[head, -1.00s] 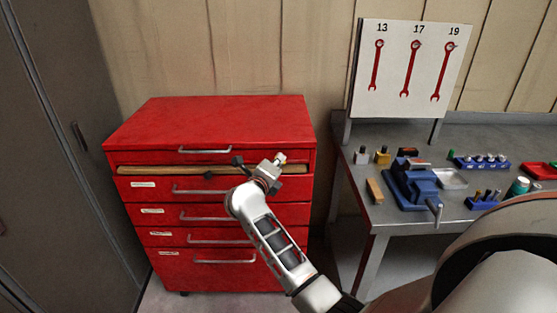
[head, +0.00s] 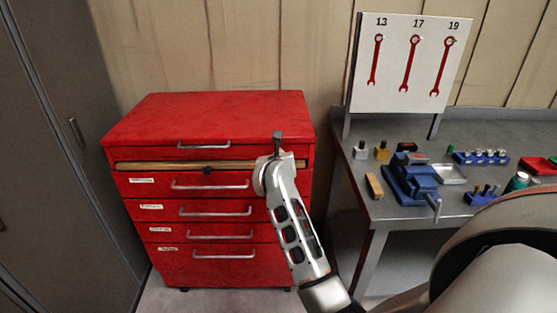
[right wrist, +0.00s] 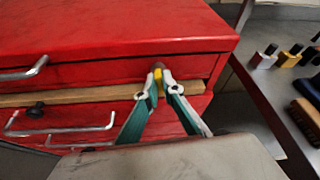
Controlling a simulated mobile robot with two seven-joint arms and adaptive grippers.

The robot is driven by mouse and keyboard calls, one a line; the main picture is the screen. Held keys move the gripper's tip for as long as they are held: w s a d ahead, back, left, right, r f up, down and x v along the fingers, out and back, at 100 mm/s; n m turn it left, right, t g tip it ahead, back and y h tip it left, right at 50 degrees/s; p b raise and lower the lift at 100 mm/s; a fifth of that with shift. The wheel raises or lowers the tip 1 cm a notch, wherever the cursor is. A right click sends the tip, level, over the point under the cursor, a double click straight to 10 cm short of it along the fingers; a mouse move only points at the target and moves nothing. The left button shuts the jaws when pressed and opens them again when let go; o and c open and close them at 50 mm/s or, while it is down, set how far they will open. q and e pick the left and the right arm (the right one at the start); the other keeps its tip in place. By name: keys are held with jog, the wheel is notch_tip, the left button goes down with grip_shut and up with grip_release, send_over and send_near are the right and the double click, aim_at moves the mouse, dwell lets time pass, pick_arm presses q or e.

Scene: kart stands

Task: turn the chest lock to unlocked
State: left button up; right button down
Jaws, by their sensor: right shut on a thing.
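The red chest (head: 215,115) stands against the wall; it also fills much of the right wrist view (right wrist: 130,35). In that view, my right gripper (right wrist: 160,83) is shut on a small brass-yellow piece, seemingly the chest lock (right wrist: 158,70), at the right end of the top drawer front. Its turn position cannot be read. In the head view my right gripper (head: 277,147) is at the chest's upper right front and hides the lock. My left gripper is not in view.
A wooden strip (head: 180,165) with a black knob (head: 208,170) runs below the top drawer. Drawer handles (head: 210,186) stick out. A grey workbench (head: 350,155) with a blue vise (head: 412,180) stands to the right. A grey cabinet (head: 60,150) is at the left.

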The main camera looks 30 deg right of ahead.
jog(key=shift+f+m+y+b, duration=0.1)
jog(key=shift+m+y+b, duration=0.4)
jog(key=shift+m+b, duration=0.1)
dwell(0.3)
jog(key=c, duration=2.2)
grip_release()
jog(key=v, duration=1.2)
jog(key=shift+s+f, duration=0.15)
jog(key=shift+s, duration=0.05)
